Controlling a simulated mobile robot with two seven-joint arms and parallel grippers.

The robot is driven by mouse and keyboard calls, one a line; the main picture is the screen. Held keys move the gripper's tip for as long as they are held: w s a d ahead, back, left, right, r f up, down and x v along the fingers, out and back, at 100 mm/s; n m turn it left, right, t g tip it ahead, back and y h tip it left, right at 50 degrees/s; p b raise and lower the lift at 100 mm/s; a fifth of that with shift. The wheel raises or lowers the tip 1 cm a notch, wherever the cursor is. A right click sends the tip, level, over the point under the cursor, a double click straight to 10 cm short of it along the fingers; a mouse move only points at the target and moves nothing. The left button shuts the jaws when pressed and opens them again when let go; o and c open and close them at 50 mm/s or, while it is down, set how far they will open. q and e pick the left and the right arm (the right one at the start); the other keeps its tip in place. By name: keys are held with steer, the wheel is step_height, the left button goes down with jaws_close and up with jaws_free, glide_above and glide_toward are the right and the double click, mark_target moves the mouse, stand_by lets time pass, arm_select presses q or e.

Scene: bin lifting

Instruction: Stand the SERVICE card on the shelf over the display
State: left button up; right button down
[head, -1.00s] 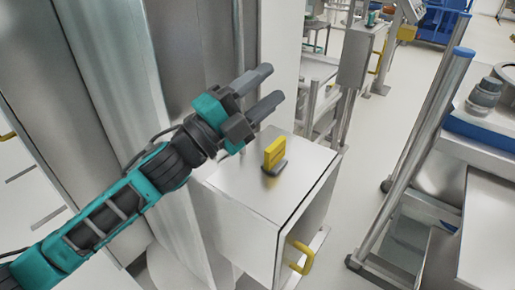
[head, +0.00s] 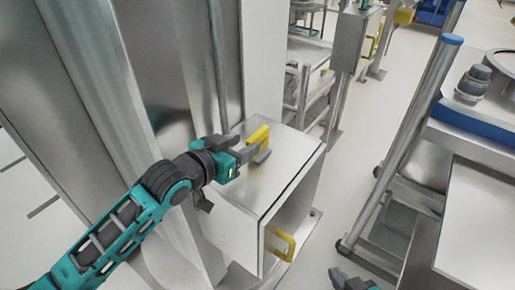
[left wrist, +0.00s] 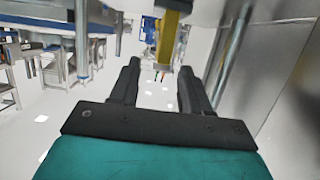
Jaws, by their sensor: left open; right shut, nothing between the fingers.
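A yellow card (head: 258,136) stands upright on top of a metal cabinet (head: 283,165); its lettering is not readable. My left gripper (head: 254,152) is open at the card, over the cabinet top. In the left wrist view the card (left wrist: 170,38) shows just beyond the open fingers, nearer the right finger, with a dark base (left wrist: 178,6) at its end. I cannot tell whether a finger touches it. My right gripper (head: 350,280) shows only partly at the bottom edge, shut and empty. I cannot make out the shelf or the display.
Tall metal panels (head: 165,70) stand close on the left. Open floor (head: 380,110) lies between.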

mark_target(251, 140)
arm_select(q)
steer(key=shift+x, duration=2.85)
steer(key=shift+w+a, duration=0.1)
steer(key=shift+a, duration=0.05)
jaws_close()
